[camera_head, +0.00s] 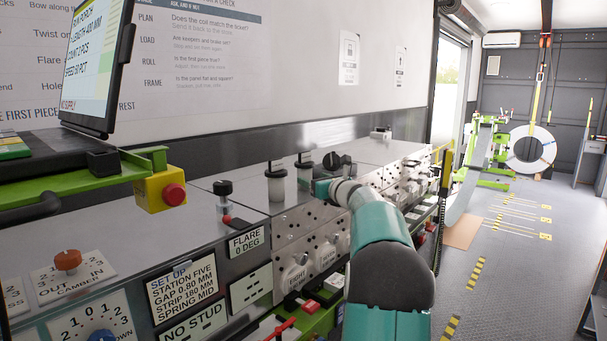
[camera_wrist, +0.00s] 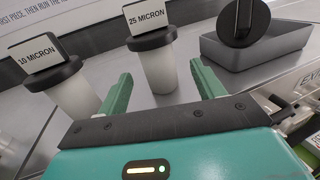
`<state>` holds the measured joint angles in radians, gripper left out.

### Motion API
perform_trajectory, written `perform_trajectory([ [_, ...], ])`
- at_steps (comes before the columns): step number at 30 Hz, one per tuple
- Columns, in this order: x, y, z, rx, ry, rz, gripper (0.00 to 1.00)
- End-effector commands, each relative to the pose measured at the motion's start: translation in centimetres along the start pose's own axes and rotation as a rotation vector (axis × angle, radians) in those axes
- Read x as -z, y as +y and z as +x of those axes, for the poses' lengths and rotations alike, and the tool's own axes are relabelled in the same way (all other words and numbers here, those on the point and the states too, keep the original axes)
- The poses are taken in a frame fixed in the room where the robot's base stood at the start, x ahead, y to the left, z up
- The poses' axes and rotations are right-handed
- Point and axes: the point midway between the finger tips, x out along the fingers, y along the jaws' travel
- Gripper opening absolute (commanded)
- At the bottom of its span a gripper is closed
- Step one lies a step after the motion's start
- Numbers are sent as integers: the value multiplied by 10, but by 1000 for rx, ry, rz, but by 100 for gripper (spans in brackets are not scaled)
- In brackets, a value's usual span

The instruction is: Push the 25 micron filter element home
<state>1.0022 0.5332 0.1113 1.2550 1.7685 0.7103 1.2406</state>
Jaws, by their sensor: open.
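The 25 micron filter element (camera_wrist: 159,68) is a white cylinder with a black cap and a label plate, upright on the grey bench top in the wrist view. It stands ahead of my gripper (camera_wrist: 161,74), roughly between the lines of its two green fingers. The fingers are open and empty, apart from the element. In the head view this element appears to be the farther white cylinder (camera_head: 304,177), beside my gripper (camera_head: 318,188). How deep its base sits is not clear. The 10 micron element (camera_wrist: 70,92) stands to its left, outside the left finger.
A grey tray (camera_wrist: 276,55) with a black round part (camera_wrist: 244,20) lies close to the right of the 25 micron element. A black-topped knob (camera_head: 223,190) stands nearer on the bench. An emergency stop (camera_head: 174,194) and a screen (camera_head: 95,60) are at left. The right floor is open.

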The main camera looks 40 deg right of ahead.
Motion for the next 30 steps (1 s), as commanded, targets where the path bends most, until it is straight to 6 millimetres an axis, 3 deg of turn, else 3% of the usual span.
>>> perform_trajectory([
  [13, -3, 3, 53, -4, 0, -2, 68],
  [23, -4, 3, 60, -2, -1, -2, 68],
  [30, -4, 3, 60, -2, -1, -2, 22],
])
